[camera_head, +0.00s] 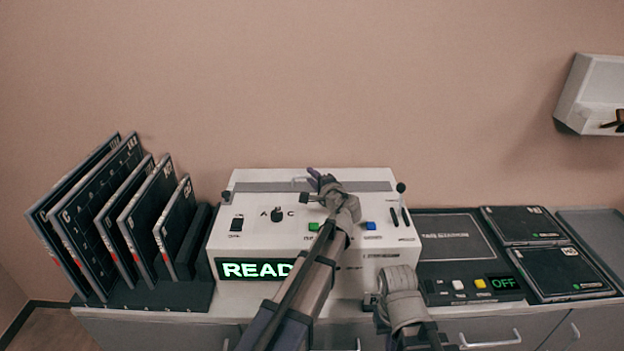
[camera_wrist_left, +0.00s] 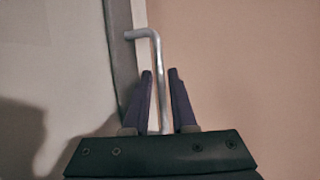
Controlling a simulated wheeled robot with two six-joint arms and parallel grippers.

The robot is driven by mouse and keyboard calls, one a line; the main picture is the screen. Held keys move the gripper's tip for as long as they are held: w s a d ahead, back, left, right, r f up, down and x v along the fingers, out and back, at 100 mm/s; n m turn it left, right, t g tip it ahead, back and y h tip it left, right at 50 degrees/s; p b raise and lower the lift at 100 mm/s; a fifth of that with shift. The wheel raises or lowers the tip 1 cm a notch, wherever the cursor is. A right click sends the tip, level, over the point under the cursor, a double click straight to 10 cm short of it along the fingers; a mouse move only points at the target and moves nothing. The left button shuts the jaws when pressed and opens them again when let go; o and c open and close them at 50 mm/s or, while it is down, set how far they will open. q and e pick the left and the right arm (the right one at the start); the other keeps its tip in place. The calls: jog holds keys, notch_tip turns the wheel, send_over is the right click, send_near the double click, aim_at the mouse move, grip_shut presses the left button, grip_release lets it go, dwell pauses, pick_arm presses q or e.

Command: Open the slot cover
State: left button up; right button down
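The white scanner machine (camera_head: 300,250) stands on the counter with a lit green display reading "READ", its end hidden by my left arm. A grey strip (camera_head: 262,187), seemingly the slot cover, runs along its top. A bent metal handle (camera_wrist_left: 158,75) rises from this grey strip (camera_wrist_left: 122,50) in the left wrist view. My left gripper (camera_head: 314,182) is at the top of the machine by the handle. Its two dark fingers (camera_wrist_left: 162,95) stand apart on either side of the handle bar, with a gap visible.
A rack of dark cassettes (camera_head: 130,215) stands at the left. A dark panel (camera_head: 455,250) with an "OFF" display and flat black plates (camera_head: 560,272) lie at the right. A tray (camera_head: 600,235) is at the far right. A white wall box (camera_head: 590,95) hangs above.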

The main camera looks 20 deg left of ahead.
pick_arm(q)
grip_shut()
dwell(1.5)
